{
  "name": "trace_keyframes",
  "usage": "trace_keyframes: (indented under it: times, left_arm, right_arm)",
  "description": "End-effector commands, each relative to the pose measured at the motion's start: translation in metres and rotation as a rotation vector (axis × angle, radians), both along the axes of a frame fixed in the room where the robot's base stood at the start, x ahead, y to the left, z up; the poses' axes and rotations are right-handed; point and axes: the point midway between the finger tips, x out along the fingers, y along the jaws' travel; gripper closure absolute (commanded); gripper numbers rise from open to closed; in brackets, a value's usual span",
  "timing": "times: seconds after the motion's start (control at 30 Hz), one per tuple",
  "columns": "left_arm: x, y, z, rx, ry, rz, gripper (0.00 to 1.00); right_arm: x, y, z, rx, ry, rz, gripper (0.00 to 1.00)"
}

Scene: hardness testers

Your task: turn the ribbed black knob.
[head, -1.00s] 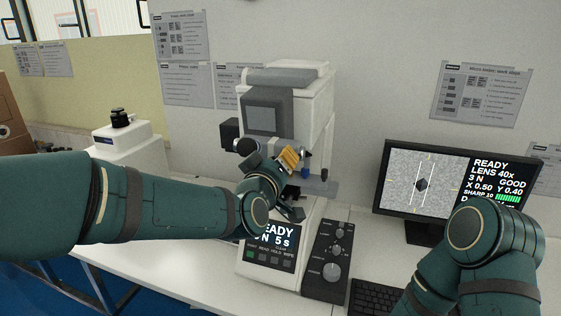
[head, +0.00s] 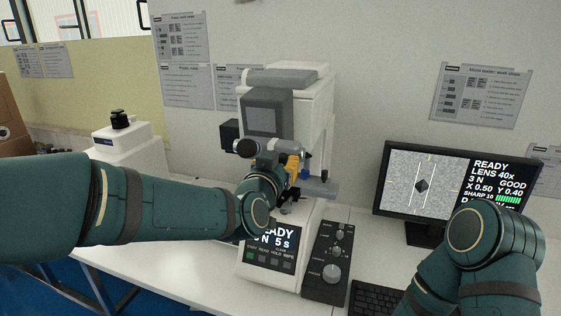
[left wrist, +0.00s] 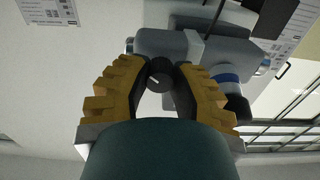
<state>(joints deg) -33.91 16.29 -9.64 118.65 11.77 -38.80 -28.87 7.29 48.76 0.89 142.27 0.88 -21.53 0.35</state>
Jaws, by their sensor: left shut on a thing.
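The ribbed black knob (left wrist: 160,76) shows in the left wrist view as a small dark round end with a white line on it. My left gripper (left wrist: 165,77) has its yellow-backed fingers closed on both sides of this knob, with the dark pads against it. In the head view my left gripper (head: 295,168) is at the front of the white hardness tester (head: 317,110), below its grey head; I cannot make out the held knob there. My right arm shows at lower right, but its gripper is out of view.
A control box (head: 328,262) with several knobs stands right of the tester's lit panel (head: 272,240). A monitor (head: 455,190) and a keyboard (head: 375,298) are further right. Another white instrument (head: 128,150) stands at the left. The bench front is clear at left.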

Motion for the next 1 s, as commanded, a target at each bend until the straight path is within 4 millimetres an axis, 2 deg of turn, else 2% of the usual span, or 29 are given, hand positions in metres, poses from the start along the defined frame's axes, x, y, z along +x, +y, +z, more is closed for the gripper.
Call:
trace_keyframes:
  times: [0.6,1.0]
  left_arm:
    - [0.000,-0.001,0.002,0.544,-0.179,0.000,1.00]
    - [0.000,-0.001,0.001,0.771,-0.253,0.000,1.00]
  right_arm:
    - [0.001,-0.001,0.015,0.001,-0.003,-0.003,0.53]
    - [0.001,-0.001,0.022,0.003,-0.004,-0.002,0.53]
